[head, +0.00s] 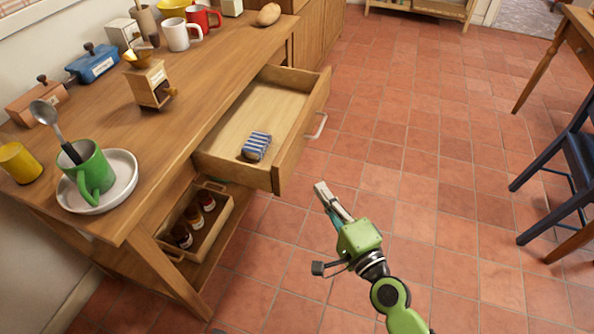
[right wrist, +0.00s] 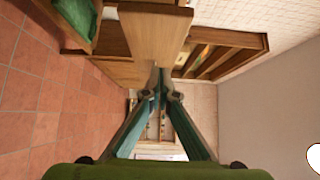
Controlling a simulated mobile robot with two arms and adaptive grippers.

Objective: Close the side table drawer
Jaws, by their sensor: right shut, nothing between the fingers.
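The side table (head: 190,95) is wooden and stands at the left in the head view. Its drawer (head: 302,130) is pulled out toward the right, with a light handle (head: 318,126) on its front. A blue and white striped item (head: 256,146) lies inside the drawer. My right gripper (head: 322,188) is shut and empty, to the right of the drawer's near front corner, with a gap seen between them. In the right wrist view, the closed fingertips (right wrist: 160,80) point toward a wooden piece, perhaps part of the table. My left gripper is not in view.
A green mug (head: 90,172) with a spoon stands on a white saucer (head: 122,178) on the tabletop. A coffee grinder (head: 150,85) stands farther back. A crate (head: 214,222) with several jars sits on the lower shelf. A blue chair (head: 560,165) is at right. Tiled floor between is clear.

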